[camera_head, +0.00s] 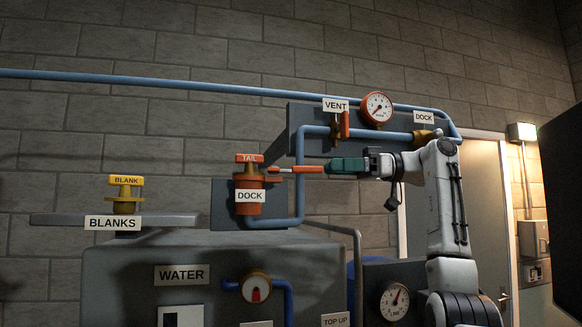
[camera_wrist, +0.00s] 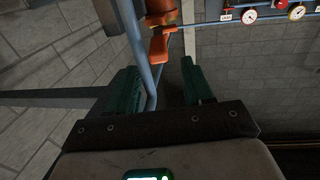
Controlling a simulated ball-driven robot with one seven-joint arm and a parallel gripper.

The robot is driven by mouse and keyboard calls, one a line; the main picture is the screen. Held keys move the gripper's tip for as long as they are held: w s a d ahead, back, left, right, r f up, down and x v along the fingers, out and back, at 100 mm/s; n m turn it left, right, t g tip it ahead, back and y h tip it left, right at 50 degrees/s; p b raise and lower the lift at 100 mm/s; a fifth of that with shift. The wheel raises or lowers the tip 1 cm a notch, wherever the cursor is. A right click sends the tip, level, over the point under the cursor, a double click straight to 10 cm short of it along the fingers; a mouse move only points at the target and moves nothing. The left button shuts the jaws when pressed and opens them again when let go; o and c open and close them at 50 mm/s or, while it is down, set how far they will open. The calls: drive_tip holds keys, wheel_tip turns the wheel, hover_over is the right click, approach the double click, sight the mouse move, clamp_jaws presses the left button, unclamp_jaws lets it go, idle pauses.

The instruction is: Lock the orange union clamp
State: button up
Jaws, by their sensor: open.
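The orange union (camera_head: 249,187) with a TAIL plate on top and a DOCK label stands at the end of a blue pipe. An orange lever (camera_head: 308,169) sticks out level from its right side. My gripper (camera_head: 332,166), with dark green fingers, comes from the right, and its fingertips are close to the lever's free end. In the wrist view my gripper (camera_wrist: 158,72) is open, with its fingers wide apart. The orange lever (camera_wrist: 159,48) appears just beyond the fingertips, between their lines. I cannot tell whether the fingers touch or overlap it.
A blue pipe (camera_head: 299,180) runs upright near the union and shows between my fingers in the wrist view (camera_wrist: 149,88). Above are a VENT valve with an orange handle (camera_head: 345,125) and a gauge (camera_head: 376,107). A yellow BLANK fitting (camera_head: 125,190) stands on a shelf (camera_head: 60,218) at left.

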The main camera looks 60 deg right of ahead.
sight(307, 167)
drive_tip(key=p+x, duration=0.2)
drive_tip(key=x, duration=0.5)
drive_tip(key=shift+w+a, duration=0.1)
drive_tip(key=shift+w, duration=0.15)
drive_tip(key=shift+c, duration=0.4)
clamp_jaws()
